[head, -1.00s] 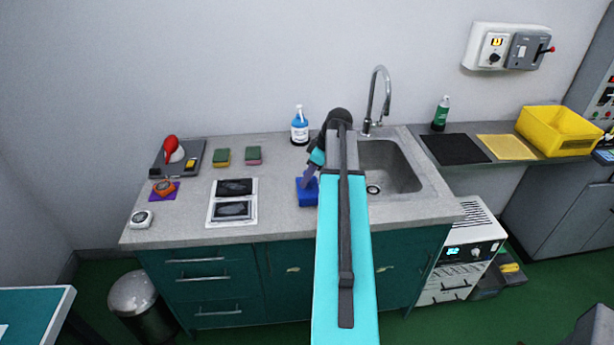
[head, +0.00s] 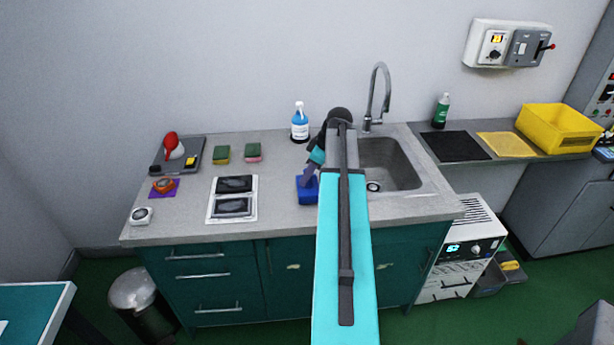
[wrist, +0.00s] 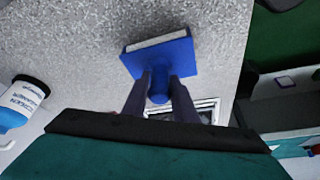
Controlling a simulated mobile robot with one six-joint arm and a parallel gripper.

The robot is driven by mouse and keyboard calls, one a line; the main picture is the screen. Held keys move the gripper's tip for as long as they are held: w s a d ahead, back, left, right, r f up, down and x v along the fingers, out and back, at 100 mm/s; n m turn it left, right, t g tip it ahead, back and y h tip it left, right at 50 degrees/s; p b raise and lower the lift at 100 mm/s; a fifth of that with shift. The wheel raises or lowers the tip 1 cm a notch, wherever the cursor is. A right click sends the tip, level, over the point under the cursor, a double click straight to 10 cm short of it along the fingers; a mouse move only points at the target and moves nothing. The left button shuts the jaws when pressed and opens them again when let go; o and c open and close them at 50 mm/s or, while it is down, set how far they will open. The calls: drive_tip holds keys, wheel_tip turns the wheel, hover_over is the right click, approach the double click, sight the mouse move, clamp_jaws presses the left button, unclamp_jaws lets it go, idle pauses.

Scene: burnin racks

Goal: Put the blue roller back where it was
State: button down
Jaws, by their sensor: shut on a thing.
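The blue roller (head: 307,190) looks like a flat blue block with a pale face and a round knob. It is over the grey counter, left of the sink, in the head view. In the wrist view the blue roller (wrist: 160,56) has its knob between my two dark fingers. My gripper (wrist: 159,88) is shut on that knob. In the head view my gripper (head: 309,177) is partly hidden by my arm. I cannot tell whether the block touches the counter.
A blue-labelled bottle (head: 299,124) stands behind my gripper. The sink (head: 400,178) and tap (head: 375,95) are to the right. A white framed panel (head: 231,200) lies to the left, with two sponges (head: 238,153) behind it. Bare counter lies between the panel and the roller.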

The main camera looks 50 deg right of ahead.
drive_tip(key=shift+s+a+f, duration=0.1)
drive_tip(key=shift+s+f, duration=0.15)
drive_tip(key=shift+f, duration=0.3)
drive_tip(key=c, duration=1.4)
unclamp_jaws()
drive_tip(key=shift+c, duration=0.2)
drive_tip(key=shift+w+r, duration=0.15)
drive_tip(key=shift+r, duration=0.1)
drive_tip(key=shift+w+d+r+p, duration=0.1)
drive_tip(key=shift+d+r+p, duration=0.1)
drive_tip(key=shift+r+p, duration=0.4)
drive_tip(key=b+v, duration=0.3)
drive_tip(key=v, duration=0.8)
drive_tip(key=shift+r, duration=0.4)
